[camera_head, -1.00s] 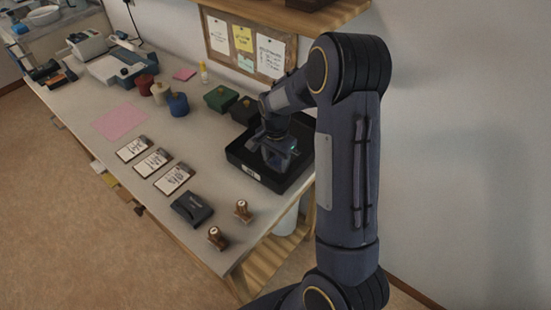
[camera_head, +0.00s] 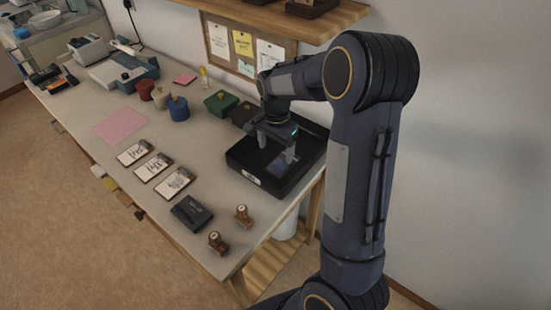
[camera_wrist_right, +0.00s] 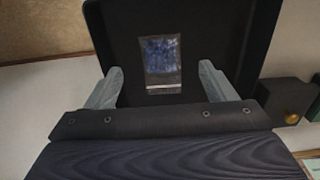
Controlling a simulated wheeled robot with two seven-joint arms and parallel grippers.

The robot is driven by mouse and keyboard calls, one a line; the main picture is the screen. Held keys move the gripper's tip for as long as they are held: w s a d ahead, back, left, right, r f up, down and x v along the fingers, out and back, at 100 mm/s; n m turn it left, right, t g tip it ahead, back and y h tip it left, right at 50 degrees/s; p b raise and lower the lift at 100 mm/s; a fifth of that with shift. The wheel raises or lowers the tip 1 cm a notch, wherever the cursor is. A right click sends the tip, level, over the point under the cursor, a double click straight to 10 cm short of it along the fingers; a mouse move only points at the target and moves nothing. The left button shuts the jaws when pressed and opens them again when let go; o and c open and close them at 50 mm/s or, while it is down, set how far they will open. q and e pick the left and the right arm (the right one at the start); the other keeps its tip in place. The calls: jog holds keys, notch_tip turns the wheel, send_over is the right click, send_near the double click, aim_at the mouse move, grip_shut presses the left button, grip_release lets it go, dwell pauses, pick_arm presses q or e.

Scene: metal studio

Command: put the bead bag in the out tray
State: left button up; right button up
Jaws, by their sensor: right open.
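The bead bag (camera_wrist_right: 161,63) is a small clear bag with blue beads. In the right wrist view it lies flat on the floor of the black out tray (camera_wrist_right: 216,30). In the head view the tray (camera_head: 247,172) stands at the near right corner of the table, with a white label on its front. My right gripper (camera_head: 276,152) is above the tray, pointing down. In the wrist view its two fingers (camera_wrist_right: 160,84) are wide apart and empty, with the bag apart from them. The bag is not clear in the head view. My left gripper is out of view.
A dark box (camera_head: 242,114) and a green box (camera_head: 221,102) stand behind the tray. Two wooden stamps (camera_head: 241,214), a dark case (camera_head: 191,211) and several cards (camera_head: 174,183) lie in front and left. A shelf (camera_head: 290,18) overhangs the back.

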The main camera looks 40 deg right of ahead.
jog(key=s+a+r+n+t+y, duration=0.3)
jog(key=s+a+r+n, duration=0.35)
jog(key=s+r, duration=0.45)
jog(key=s+a+f+n+t, duration=0.1)
jog(key=s+a+n+t, duration=0.1)
jog(key=s+a+n, duration=0.4)
jog(key=s+a, duration=0.2)
jog(key=s, duration=0.3)
jog(key=shift+s+n+t+y, duration=0.15)
jog(key=shift+n+t+y, duration=0.15)
jog(key=shift+n+y, duration=0.1)
jog(key=shift+r, duration=0.1)
